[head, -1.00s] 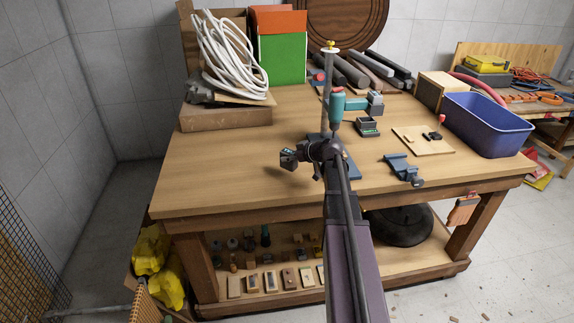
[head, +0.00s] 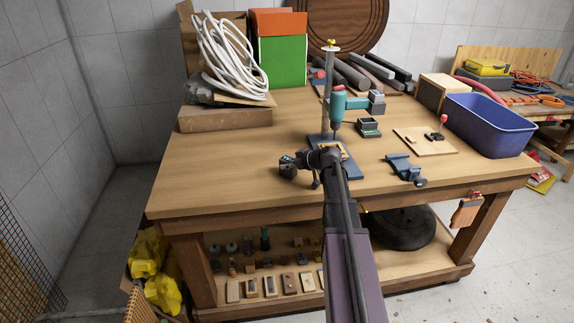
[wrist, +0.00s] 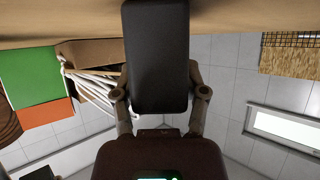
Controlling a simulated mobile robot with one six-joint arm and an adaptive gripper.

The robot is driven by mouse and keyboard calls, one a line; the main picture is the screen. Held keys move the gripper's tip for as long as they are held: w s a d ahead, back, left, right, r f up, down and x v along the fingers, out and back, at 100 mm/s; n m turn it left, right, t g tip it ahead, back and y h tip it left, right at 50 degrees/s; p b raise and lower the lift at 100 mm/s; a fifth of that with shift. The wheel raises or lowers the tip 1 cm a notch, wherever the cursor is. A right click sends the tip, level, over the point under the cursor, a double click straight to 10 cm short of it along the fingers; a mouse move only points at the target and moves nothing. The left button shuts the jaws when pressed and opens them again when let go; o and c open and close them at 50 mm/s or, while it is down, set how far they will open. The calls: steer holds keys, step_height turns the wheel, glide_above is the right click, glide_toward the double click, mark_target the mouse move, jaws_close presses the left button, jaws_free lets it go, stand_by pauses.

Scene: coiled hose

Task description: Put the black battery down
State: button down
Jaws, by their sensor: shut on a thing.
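The black battery (wrist: 157,55) is a dark, rounded block held between the two fingers of my gripper (wrist: 160,97) in the wrist view. Its far end overlaps the tan tabletop at the top of that view. In the head view the battery (head: 287,170) is small and dark at the left end of my gripper (head: 297,161), low over the left-middle of the wooden workbench (head: 220,170). I cannot tell whether the battery touches the wood.
A drill stand with a teal drill (head: 337,104) stands just behind my gripper. A blue vise (head: 404,167) and a blue bin (head: 487,124) are to the right. A coiled white hose (head: 222,52) lies at the back left. The bench's left front is clear.

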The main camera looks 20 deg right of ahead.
steer(key=shift+c, duration=0.6)
jaws_free()
steer(key=shift+r, duration=0.1)
steer(key=shift+s+d+r+p, duration=0.1)
steer(key=shift+s+r+p, duration=0.15)
steer(key=shift+p, duration=0.15)
steer(key=p+v, duration=0.5)
steer(key=v, duration=0.6)
steer(key=shift+s, duration=0.2)
steer(key=shift+d, duration=0.1)
